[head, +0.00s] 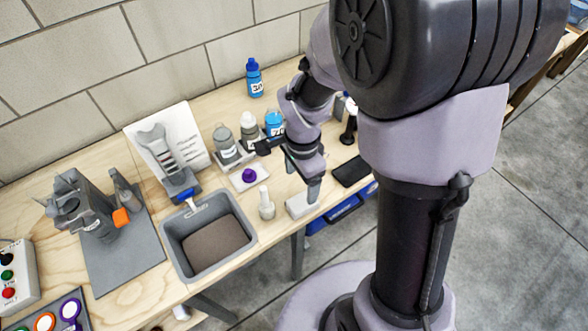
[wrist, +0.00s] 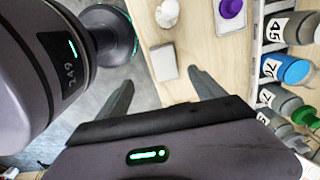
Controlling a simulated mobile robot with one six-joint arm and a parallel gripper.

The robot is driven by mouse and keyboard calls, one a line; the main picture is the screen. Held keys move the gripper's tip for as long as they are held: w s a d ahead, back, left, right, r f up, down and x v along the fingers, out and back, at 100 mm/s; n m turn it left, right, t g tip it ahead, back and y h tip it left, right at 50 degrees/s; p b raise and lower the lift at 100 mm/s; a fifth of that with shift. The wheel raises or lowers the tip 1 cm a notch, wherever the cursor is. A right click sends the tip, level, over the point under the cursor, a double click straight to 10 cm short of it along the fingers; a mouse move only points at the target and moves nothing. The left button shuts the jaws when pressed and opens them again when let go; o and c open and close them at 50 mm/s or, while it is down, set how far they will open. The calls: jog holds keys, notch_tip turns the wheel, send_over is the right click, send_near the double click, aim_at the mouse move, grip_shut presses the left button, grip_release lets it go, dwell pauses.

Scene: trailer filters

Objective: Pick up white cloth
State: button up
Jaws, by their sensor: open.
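The white cloth (head: 299,206) looks like a small folded pale block, lying flat near the table's front edge. In the wrist view the cloth (wrist: 163,61) lies ahead of my fingertips, roughly between their lines. My gripper (head: 314,191) is over the cloth's right part in the head view and hides some of it. In the wrist view my gripper (wrist: 160,78) has its two fingers spread wide, with nothing held between them. I cannot tell whether a finger touches the cloth.
A small white bottle (head: 266,204) stands left of the cloth. A grey basin (head: 167,240) is farther left. A purple-capped item (head: 249,176) and several labelled bottles (head: 274,124) stand behind. A black flat object (head: 351,171) lies to the right. The table's front edge is close.

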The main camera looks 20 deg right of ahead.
jog(key=b, duration=0.2)
send_over(300, 203)
jog(key=f, duration=0.7)
jog(key=shift+s+f, duration=0.2)
jog(key=shift+s, duration=0.15)
jog(key=f+b, duration=0.2)
jog(key=f, duration=0.1)
jog(key=f+b, duration=0.1)
jog(key=f, duration=0.1)
jog(key=shift+w+f, duration=0.15)
jog(key=shift+w, duration=0.25)
jog(key=c, duration=1.4)
jog(key=shift+r, duration=0.2)
jog(key=shift+c, duration=0.2)
